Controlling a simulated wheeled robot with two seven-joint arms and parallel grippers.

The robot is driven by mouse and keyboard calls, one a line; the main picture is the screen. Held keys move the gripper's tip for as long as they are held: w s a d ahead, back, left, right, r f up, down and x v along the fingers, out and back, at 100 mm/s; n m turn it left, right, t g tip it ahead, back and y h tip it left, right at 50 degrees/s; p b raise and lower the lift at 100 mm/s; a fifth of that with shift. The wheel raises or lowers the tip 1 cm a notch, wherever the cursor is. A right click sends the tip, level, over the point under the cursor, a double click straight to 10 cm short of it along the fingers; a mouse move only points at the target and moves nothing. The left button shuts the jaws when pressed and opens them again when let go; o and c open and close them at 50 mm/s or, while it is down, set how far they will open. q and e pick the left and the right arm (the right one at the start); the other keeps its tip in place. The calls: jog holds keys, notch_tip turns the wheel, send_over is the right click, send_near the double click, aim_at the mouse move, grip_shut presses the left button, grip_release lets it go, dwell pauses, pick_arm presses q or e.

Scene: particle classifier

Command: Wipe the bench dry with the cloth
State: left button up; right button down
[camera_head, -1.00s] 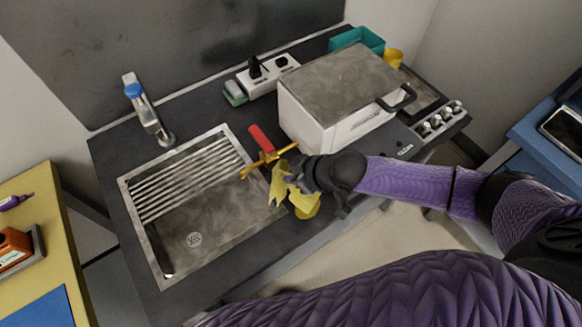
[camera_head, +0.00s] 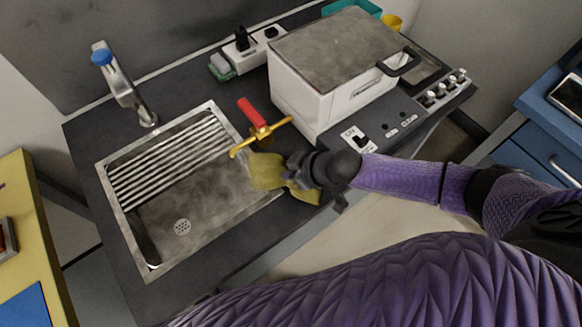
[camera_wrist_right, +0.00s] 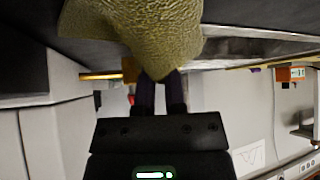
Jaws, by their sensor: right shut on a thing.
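My right gripper (camera_head: 300,172) is shut on a yellow cloth (camera_head: 266,170). The cloth hangs over the bench strip at the right edge of the sink, and part of it drops toward the bench's front edge. In the right wrist view the cloth (camera_wrist_right: 150,35) spreads out beyond the fingers (camera_wrist_right: 160,90). I cannot tell whether it touches the bench. The dark bench (camera_head: 225,262) runs around the sink. No water on it can be made out. My left gripper is not in view.
A steel sink (camera_head: 215,200) with a ribbed drainer is left of the cloth. A brass valve with a red handle (camera_head: 252,113) stands just behind the cloth. A white lidded box (camera_head: 310,100) is to the right. A tap (camera_head: 125,85) and sponge (camera_head: 221,66) are behind.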

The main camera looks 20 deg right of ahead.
grip_release()
jog(key=shift+r, duration=0.1)
dwell(0.3)
jog(key=shift+f+b, duration=0.7)
jog(key=shift+f, duration=0.35)
grip_shut()
jog(key=shift+w+r, duration=0.1)
jog(key=shift+r, duration=0.15)
dwell(0.5)
